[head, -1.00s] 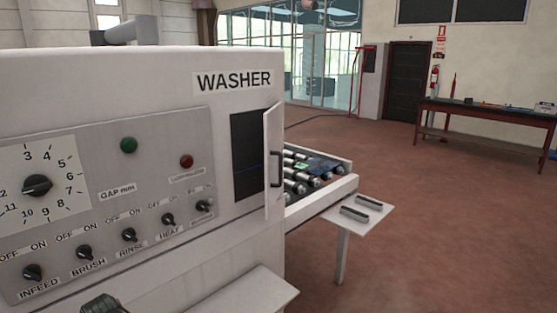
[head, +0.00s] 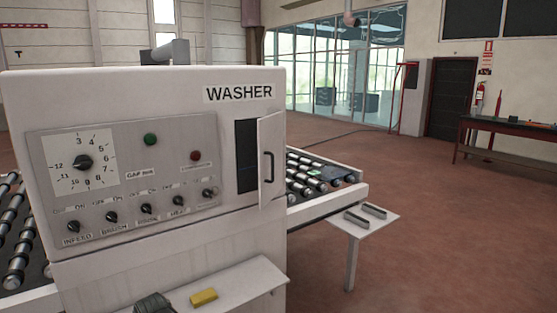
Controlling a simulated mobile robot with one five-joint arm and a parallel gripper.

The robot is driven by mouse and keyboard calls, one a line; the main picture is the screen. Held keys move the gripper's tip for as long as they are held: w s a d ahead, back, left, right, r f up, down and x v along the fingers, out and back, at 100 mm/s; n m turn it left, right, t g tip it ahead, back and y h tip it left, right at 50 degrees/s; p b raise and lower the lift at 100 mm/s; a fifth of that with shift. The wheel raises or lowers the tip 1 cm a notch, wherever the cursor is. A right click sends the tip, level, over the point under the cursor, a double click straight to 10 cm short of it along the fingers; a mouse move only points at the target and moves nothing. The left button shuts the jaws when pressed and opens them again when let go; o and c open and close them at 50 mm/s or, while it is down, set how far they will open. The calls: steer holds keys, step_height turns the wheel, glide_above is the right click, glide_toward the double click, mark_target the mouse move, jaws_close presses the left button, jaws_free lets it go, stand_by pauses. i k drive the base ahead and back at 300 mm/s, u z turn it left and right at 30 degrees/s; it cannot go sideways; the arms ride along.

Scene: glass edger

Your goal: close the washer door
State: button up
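The washer door (head: 275,185) is a narrow white panel with a dark bar handle (head: 268,167). It stands open at the right end of the washer's front, and the dark opening (head: 247,155) shows to its left. The white washer (head: 150,95) has a WASHER label above the opening. My gripper is not in view, and nothing is seen touching the door or its handle.
A control panel (head: 130,155) with knobs is left of the opening. A shelf (head: 245,287) below holds a yellow block (head: 204,297) and a dark cut-off object (head: 153,303). A roller conveyor (head: 335,200) and side shelf (head: 372,225) extend right. Floor (head: 460,255) at right is clear.

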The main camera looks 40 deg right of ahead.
mark_target(269, 128)
steer(key=z, duration=1.25)
steer(key=i, duration=1)
steer(key=u, duration=2.4)
steer(key=k, duration=0.4)
steer(key=z, duration=0.65)
